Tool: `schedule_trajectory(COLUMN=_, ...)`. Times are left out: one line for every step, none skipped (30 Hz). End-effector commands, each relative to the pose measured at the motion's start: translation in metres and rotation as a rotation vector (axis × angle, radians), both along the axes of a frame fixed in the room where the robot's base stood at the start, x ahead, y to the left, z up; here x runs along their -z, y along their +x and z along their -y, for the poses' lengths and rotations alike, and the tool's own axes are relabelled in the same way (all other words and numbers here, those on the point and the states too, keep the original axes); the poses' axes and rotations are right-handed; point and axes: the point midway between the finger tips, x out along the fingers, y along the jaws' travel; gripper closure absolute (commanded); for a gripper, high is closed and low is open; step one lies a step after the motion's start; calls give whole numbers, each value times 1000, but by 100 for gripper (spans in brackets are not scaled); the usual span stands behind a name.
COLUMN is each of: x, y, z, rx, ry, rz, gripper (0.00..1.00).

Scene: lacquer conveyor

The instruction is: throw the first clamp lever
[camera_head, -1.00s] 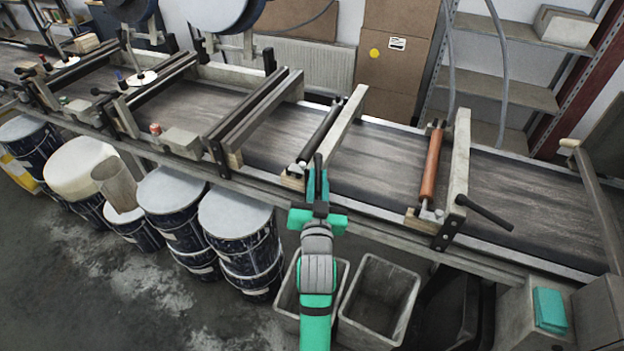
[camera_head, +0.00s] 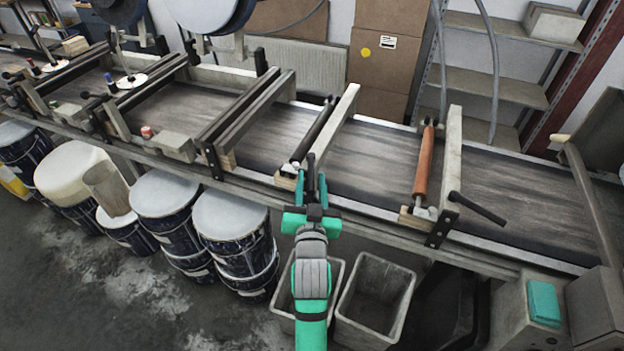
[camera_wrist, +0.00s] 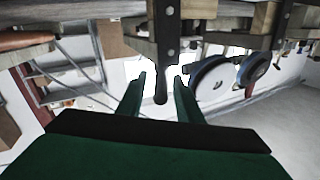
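My gripper (camera_head: 311,178) is at the front edge of the conveyor, beside the middle clamp frame with the dark roller (camera_head: 316,132). In the wrist view its two green fingers (camera_wrist: 160,80) are apart, one on each side of a black clamp lever (camera_wrist: 161,88). Gaps show between the lever and both fingers, so it is not gripped. In the head view the gripper partly hides this lever (camera_head: 311,164). Another black clamp lever (camera_head: 477,207) sticks out to the right from the frame (camera_head: 451,160) with the orange-brown roller (camera_head: 423,165).
The conveyor belt (camera_head: 375,160) runs across the view. Below it stand two grey bins (camera_head: 376,297) and several drums (camera_head: 232,235). A grey box with a green top (camera_head: 544,302) is at the lower right. More clamp frames (camera_head: 140,88) stand to the left.

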Motion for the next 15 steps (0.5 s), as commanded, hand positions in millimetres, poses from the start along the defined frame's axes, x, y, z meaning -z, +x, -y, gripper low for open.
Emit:
schedule_trajectory(x=1, y=-8, z=0, rx=0, ry=-1, rz=-1, gripper=67)
schedule_trajectory(x=1, y=-12, z=0, rx=0, ry=-1, rz=-2, gripper=67)
schedule_trajectory(x=1, y=-19, z=0, rx=0, ry=-1, rz=-1, gripper=67)
schedule_trajectory(x=1, y=-25, z=0, rx=1, ry=-1, rz=-2, gripper=67)
schedule_trajectory(x=1, y=-31, z=0, rx=1, ry=-1, rz=-2, gripper=67)
schedule_trajectory(x=1, y=-38, z=0, rx=1, ry=0, rz=-2, gripper=67)
schedule_trajectory(x=1, y=-44, z=0, rx=2, ry=0, rz=-2, gripper=67)
schedule_trajectory(x=1, y=-49, z=0, rx=2, ry=0, rz=-2, gripper=67)
schedule_trajectory(x=1, y=-56, z=0, rx=2, ry=-1, rz=-2, gripper=67)
schedule_trajectory(x=1, y=-61, z=0, rx=2, ry=-1, rz=-2, gripper=67)
schedule_trajectory(x=1, y=-66, z=0, rx=2, ry=-1, rz=-2, gripper=67)
schedule_trajectory(x=1, y=-72, z=0, rx=2, ry=-1, rz=-1, gripper=67)
schedule_trajectory(x=1, y=-76, z=0, rx=2, ry=-1, rz=-1, gripper=67)
schedule_trajectory(x=1, y=-79, z=0, rx=2, ry=-1, rz=-2, gripper=67)
schedule_trajectory(x=1, y=-84, z=-1, rx=2, ry=-1, rz=-1, gripper=67)
